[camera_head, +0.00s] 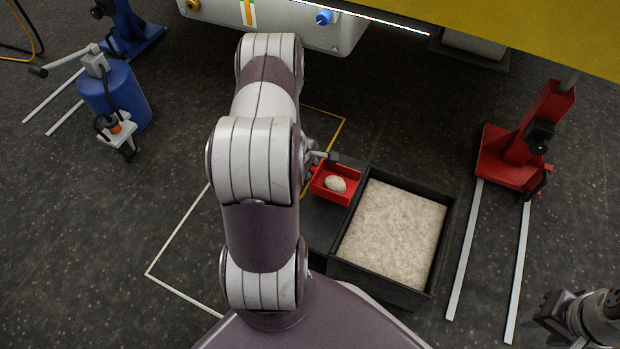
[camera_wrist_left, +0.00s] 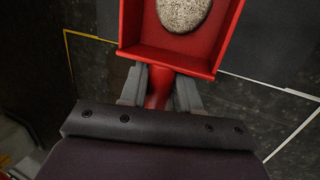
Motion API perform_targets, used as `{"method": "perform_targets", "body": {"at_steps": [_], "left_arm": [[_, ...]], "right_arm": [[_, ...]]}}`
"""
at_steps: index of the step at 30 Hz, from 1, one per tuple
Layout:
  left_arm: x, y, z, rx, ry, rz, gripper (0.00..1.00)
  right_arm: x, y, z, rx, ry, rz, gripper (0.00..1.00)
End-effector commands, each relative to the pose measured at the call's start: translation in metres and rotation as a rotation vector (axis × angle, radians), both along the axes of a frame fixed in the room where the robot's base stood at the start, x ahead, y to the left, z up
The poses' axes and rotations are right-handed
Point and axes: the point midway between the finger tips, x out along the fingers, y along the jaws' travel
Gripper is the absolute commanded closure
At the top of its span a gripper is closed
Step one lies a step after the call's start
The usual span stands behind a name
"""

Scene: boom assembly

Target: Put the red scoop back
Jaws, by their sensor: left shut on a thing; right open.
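The red scoop (camera_head: 325,192) is a square open tray with a small pale lump of granular material (camera_head: 336,184) in it. My left gripper (camera_head: 322,157) is shut on its handle, partly hidden by my arm in the head view. In the left wrist view the gripper (camera_wrist_left: 159,92) clasps the red handle, with the scoop (camera_wrist_left: 190,57) beyond the fingers. The scoop appears at the upper left of the black box, beside the pale granular fill (camera_head: 393,232); its height above the box is unclear. My right gripper (camera_head: 550,318) is open and empty at the lower right.
The black box (camera_head: 380,283) has a dark section left of the fill, partly hidden by my arm. A red stand (camera_head: 520,150) is at right, a blue cylinder (camera_head: 115,95) at left. Yellow and white lines mark the dark floor. A large machine (camera_head: 390,25) spans the back.

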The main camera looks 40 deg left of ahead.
Motion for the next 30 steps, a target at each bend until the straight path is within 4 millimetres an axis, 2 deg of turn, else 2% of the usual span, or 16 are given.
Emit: {"method": "perform_targets", "body": {"at_steps": [5,11,18,23,24,25,26,30], "left_arm": [[0.007,0.013,-0.013,0.0,-0.001,0.0,1.0],[0.007,0.013,-0.052,-0.001,0.0,-0.001,1.0],[0.007,0.012,-0.048,0.001,-0.001,-0.001,1.0],[0.007,0.012,-0.053,0.001,-0.001,-0.002,1.0],[0.007,0.012,-0.052,0.0,0.0,-0.002,0.56],[0.007,0.012,-0.052,0.0,0.0,-0.002,0.46],[0.007,0.012,-0.052,0.0,0.0,-0.002,0.43],[0.007,0.012,-0.052,0.0,0.0,-0.002,0.43]], "right_arm": [[0.0,0.0,-0.006,0.0,0.0,0.0,0.57],[0.0,0.0,-0.037,0.0,0.0,0.0,0.57],[0.0,0.0,-0.032,0.0,0.0,0.0,0.57],[0.0,0.0,-0.038,0.0,0.0,0.0,0.57],[0.0,0.0,-0.036,0.0,0.0,0.0,0.57],[0.0,0.0,-0.036,0.0,0.0,0.0,0.57],[0.0,0.0,-0.036,0.0,0.0,0.0,0.57],[0.0,0.0,-0.036,0.0,0.0,0.0,0.57]]}}
